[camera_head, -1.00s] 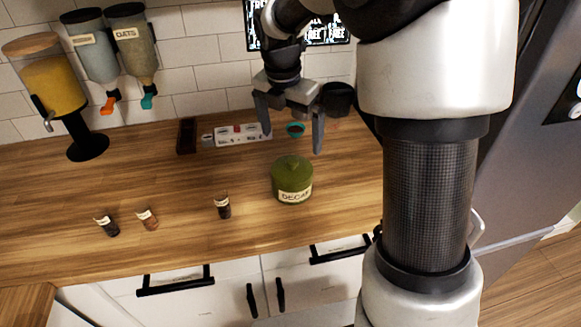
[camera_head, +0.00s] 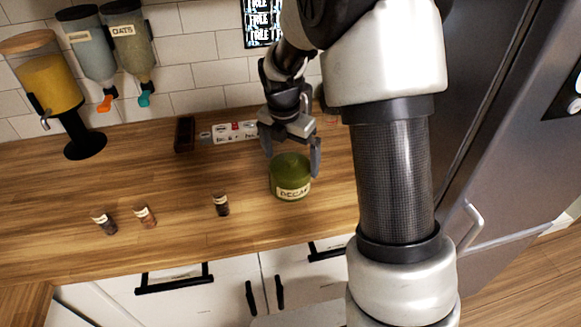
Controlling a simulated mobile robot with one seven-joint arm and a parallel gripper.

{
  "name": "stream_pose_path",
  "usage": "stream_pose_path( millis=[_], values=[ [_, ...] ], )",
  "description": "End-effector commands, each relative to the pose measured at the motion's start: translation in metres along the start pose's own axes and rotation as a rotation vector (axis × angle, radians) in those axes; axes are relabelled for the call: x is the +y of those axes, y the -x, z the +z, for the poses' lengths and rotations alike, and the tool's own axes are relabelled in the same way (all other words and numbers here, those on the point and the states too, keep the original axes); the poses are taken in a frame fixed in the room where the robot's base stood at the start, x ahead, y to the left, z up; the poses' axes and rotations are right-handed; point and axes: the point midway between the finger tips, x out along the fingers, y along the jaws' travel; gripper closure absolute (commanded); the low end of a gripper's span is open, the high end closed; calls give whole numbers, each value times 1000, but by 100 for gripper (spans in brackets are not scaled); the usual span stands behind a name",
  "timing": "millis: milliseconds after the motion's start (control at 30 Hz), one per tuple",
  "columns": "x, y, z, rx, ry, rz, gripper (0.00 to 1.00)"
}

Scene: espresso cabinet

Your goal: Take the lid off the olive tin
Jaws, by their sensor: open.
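The olive green tin (camera_head: 291,184) with a "DECAF" label stands upright on the wooden counter, right of the middle. Its lid (camera_head: 290,162) is on top, the same green, and its knob is hard to make out behind my gripper. My gripper (camera_head: 292,165) is open and points down over the tin. Its fingers come down at the left and right of the lid. I cannot tell whether they touch it.
A power strip (camera_head: 234,132) and a dark block (camera_head: 185,134) lie near the wall. Dispensers (camera_head: 52,88) are at the back left.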

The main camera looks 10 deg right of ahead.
Motion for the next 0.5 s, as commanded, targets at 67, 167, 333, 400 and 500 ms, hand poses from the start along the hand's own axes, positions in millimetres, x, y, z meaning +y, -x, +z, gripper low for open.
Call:
stream_pose_path(
  millis=[67,167,333,400,500],
  values=[
    [0,0,0,0,0,0,3],
    [0,0,0,0,0,0,20],
    [0,0,0,0,0,0,36],
    [0,0,0,0,0,0,36],
    [0,2,0,0,0,0,36]
  ],
)
